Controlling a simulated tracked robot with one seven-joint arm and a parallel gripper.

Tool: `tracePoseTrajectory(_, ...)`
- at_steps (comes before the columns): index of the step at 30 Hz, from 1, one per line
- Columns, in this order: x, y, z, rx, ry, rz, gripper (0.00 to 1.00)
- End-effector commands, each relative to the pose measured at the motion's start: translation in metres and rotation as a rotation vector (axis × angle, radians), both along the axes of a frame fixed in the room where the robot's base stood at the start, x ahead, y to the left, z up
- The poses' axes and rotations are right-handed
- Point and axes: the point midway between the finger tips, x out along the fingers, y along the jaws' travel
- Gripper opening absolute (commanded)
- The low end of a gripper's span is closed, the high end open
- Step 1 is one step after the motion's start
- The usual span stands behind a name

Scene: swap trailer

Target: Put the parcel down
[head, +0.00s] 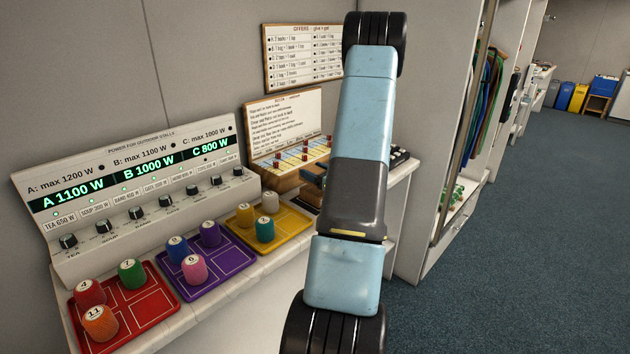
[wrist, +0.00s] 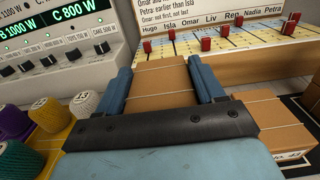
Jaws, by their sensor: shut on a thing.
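The parcel (wrist: 160,88) is a brown box tied with pale string. In the wrist view it sits between the two blue fingers of my gripper (wrist: 161,68), which is shut on it. A second brown, string-tied parcel (wrist: 272,132) lies lower, to the right of my gripper, with a label on its near side. In the head view my arm hides most of my gripper and the held parcel. I cannot tell whether the held parcel touches anything beneath it.
A rota board (head: 289,128) with red pegs stands just behind my gripper. A power panel (head: 135,185) stands left. Red (head: 150,302), purple (head: 205,283) and yellow (head: 289,232) trays hold numbered spools on the white bench. A shelf unit with clothes (head: 478,100) stands right.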

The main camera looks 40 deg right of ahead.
Motion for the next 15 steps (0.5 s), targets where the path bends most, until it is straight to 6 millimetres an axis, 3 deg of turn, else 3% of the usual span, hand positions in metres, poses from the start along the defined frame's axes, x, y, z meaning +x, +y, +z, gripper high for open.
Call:
tracePoseTrajectory(7, 0.001, 0.000, -0.029, 0.002, 0.002, 0.000, 0.33)
tracePoseTrajectory(15, 0.000, -0.001, -0.031, 0.000, 0.000, 0.000, 0.33)
